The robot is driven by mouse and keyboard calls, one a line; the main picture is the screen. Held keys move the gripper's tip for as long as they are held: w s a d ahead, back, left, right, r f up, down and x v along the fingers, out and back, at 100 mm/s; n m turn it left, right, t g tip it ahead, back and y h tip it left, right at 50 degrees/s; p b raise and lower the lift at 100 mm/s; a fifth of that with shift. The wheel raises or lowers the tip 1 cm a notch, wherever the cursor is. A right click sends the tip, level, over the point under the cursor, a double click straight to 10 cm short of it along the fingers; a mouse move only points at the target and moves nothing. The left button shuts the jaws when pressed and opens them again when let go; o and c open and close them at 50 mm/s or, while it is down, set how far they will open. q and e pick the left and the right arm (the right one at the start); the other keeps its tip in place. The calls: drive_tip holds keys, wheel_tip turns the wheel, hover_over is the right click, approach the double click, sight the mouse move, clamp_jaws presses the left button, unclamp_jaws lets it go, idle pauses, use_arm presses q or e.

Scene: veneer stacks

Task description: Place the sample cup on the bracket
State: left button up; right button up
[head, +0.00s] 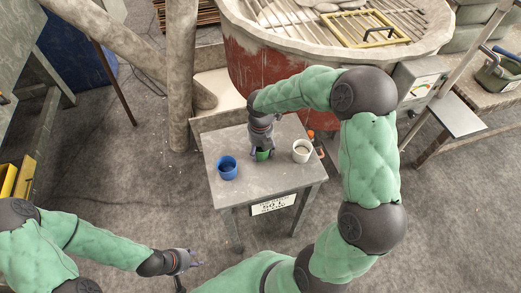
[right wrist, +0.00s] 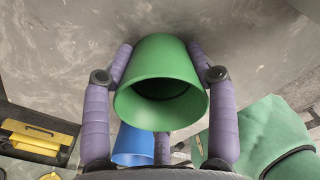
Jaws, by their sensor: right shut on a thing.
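My right gripper (head: 263,149) is shut on a green cup (head: 264,155) at the small grey table. In the right wrist view the green cup (right wrist: 160,85) sits between the purple fingers (right wrist: 160,78), its open mouth facing the camera. Whether its base touches the table, I cannot tell. A blue cup (head: 227,168) stands left of it and a white cup (head: 302,151) right of it. The blue cup also shows in the right wrist view (right wrist: 133,146). I cannot make out a bracket. My left gripper (head: 187,261) is low and left of the table, away from the cups; its jaw opening is unclear.
The grey table (head: 278,177) has a sign (head: 273,204) on its front. A large red vat (head: 250,72) with a slatted top stands behind it. A small orange-topped item (head: 311,134) is near the table's right rear. Bare floor (head: 150,190) lies to the left.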

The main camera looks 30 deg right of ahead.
drive_tip(key=shift+r, duration=0.1)
drive_tip(key=shift+r, duration=0.2)
wheel_tip(320, 180, up, 3)
drive_tip(key=shift+p, duration=0.8)
drive_tip(key=s+r+p, duration=0.5)
drive_tip(key=s+r, duration=0.4)
drive_tip(key=s, duration=0.5)
drive_tip(key=shift+a+r, duration=0.2)
drive_tip(key=shift+a, duration=0.1)
